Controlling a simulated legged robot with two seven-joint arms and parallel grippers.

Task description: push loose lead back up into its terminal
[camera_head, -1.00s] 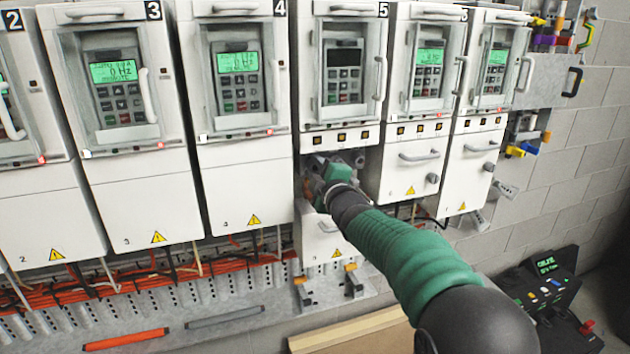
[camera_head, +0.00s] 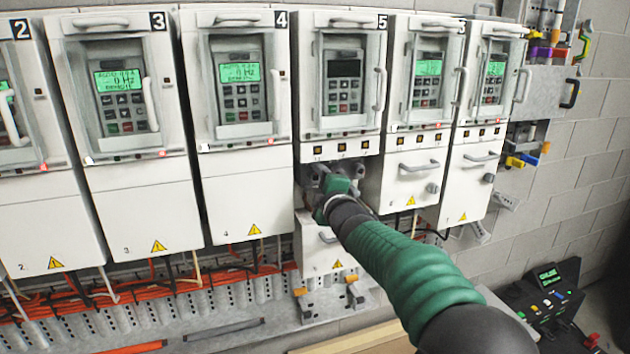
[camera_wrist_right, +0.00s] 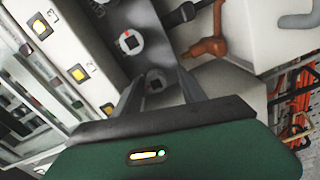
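The drive marked 5 (camera_head: 340,110) has a dark display, and its lower cover (camera_head: 322,250) sits low, exposing the terminal space. My right gripper (camera_head: 325,178) reaches into that space; the arm hides much of it. In the right wrist view, its two grey fingers (camera_wrist_right: 160,85) stand apart with nothing clearly held between them. My left gripper is not in view.
Neighbouring drives 4 (camera_head: 240,180) and the one right of 5 (camera_head: 405,180) flank the opening closely. Orange cables (camera_head: 180,283) run along a perforated tray below. A dark control box (camera_head: 545,300) stands at lower right.

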